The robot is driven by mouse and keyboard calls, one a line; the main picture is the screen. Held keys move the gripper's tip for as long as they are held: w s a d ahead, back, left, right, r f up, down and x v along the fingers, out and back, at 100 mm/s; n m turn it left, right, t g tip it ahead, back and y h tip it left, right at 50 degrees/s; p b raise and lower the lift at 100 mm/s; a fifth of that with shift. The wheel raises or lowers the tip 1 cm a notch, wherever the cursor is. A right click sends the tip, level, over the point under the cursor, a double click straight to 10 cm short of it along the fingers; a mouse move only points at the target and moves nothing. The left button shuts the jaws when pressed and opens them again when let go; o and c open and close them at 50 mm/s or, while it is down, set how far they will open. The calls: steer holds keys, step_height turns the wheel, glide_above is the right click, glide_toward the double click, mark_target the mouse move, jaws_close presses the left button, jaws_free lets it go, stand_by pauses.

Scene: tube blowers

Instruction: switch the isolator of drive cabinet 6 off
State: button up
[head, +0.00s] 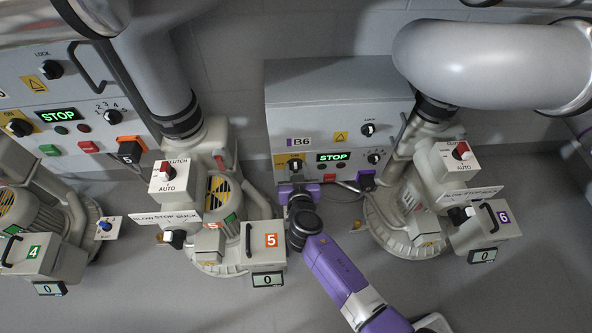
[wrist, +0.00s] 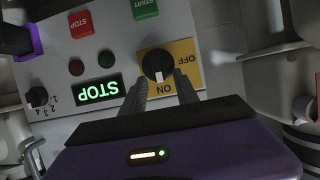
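Drive cabinet 6 (head: 340,95), grey and labelled B6, stands right of centre in the head view. Its isolator (head: 294,163) is a black rotary knob on a yellow plate at the cabinet's left side. In the wrist view the isolator knob (wrist: 157,63) appears upside down, its white mark towards ON; OFF is at the right of the plate. My gripper (head: 298,187) is at the cabinet front, just below the isolator. In the wrist view my gripper (wrist: 161,80) is open, with its two fingers apart near the knob's lower edge. I cannot tell whether they touch it.
The cabinet's green STOP display (wrist: 98,91), red stop button (wrist: 80,24) and green start button (wrist: 145,8) are near the isolator. Blower 5 (head: 262,240) stands left of my arm, blower 6 (head: 490,225) to the right. A large grey pipe (head: 490,60) hangs at upper right.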

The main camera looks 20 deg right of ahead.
steer(key=shift+w, duration=0.15)
steer(key=shift+c, duration=0.5)
jaws_close()
